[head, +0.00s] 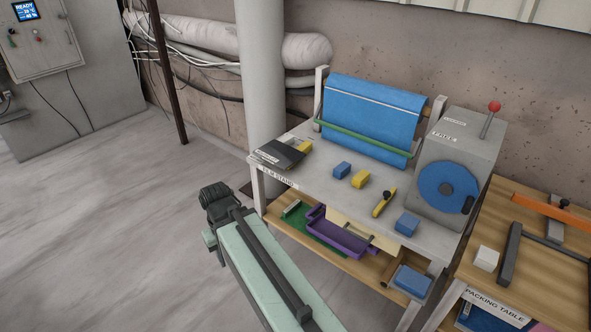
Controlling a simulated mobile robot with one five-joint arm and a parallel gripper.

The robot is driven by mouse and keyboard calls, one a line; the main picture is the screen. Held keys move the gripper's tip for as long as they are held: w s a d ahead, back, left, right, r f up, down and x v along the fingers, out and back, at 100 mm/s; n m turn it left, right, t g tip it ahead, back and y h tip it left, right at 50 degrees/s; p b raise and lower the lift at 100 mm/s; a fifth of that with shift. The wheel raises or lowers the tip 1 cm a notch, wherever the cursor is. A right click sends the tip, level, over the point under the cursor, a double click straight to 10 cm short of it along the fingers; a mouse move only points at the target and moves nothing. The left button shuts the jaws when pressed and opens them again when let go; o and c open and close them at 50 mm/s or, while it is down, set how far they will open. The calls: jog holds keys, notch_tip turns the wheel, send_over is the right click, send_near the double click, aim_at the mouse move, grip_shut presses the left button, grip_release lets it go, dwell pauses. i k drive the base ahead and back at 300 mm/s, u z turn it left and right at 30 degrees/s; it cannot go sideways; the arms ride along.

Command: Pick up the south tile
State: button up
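I cannot make out any tile marked south in the head view. Small blocks lie on the grey film stand (312,178): a blue block (342,170), a yellow block (361,179) and a larger blue block (407,224). I cannot tell whether any of these is a tile. My pale green arm with dark joints reaches up from the bottom of the picture, left of the film stand. I see no gripper fingers on it. No part of my arm visibly holds anything.
A blue roll (372,115) hangs at the stand's back, beside a grey press (462,150) with a blue disc. A purple tray (335,232) sits on the shelf below. The floor at left is clear.

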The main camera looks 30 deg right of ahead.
aim_at(283, 156)
jog(key=u, duration=0.85)
jog(key=i, duration=2.05)
jog(key=z, duration=0.4)
